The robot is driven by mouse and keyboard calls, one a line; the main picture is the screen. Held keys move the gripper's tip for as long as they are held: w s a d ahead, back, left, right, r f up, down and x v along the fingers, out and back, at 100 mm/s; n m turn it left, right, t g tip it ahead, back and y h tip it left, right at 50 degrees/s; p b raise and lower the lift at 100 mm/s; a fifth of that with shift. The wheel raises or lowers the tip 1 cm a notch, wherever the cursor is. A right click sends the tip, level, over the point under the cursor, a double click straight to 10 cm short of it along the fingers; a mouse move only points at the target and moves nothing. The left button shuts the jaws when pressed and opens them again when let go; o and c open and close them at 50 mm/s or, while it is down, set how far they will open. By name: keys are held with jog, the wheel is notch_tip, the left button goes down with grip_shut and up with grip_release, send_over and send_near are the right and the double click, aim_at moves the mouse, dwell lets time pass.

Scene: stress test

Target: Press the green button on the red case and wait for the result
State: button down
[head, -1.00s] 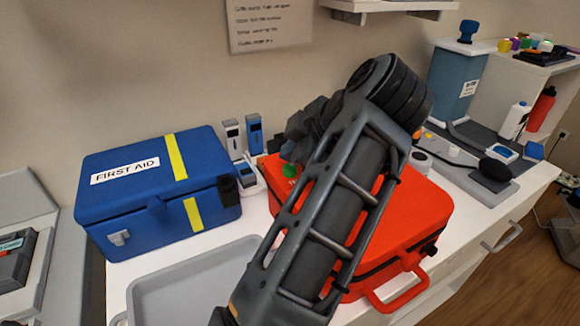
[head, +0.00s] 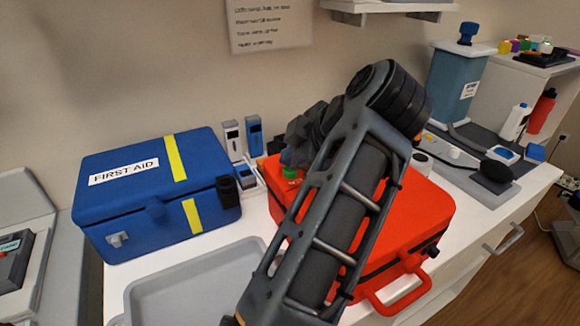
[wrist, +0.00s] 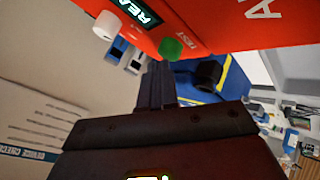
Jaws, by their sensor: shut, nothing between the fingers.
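The red case (head: 412,212) lies closed on the white counter, partly hidden behind my arm. Its green button (head: 291,173) shows on the top near the left edge, just below my dark gripper in the head view. In the wrist view the red case (wrist: 225,25) fills the top, with the green button (wrist: 171,49) beside the word TEST. A lit display (wrist: 142,12) reading "REA…" is partly cut off. My gripper (wrist: 155,72) is shut and empty, its tips close to the button in the picture. A gap seems to show, but its depth is unclear.
A blue first aid box (head: 150,195) stands left of the red case. A grey tray (head: 190,285) lies in front of it. Small upright devices (head: 254,135) stand behind. A white knob (wrist: 106,25) sits beside the display.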

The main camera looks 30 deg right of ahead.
jog(key=shift+f, duration=0.2)
jog(key=shift+r, duration=0.1)
dwell(0.4)
jog(key=shift+r+p, duration=0.55)
jog(key=shift+r, duration=0.25)
notch_tip(320, 180, up, 5)
jog(key=p, duration=0.4)
jog(key=shift+a, duration=0.1)
dwell(0.7)
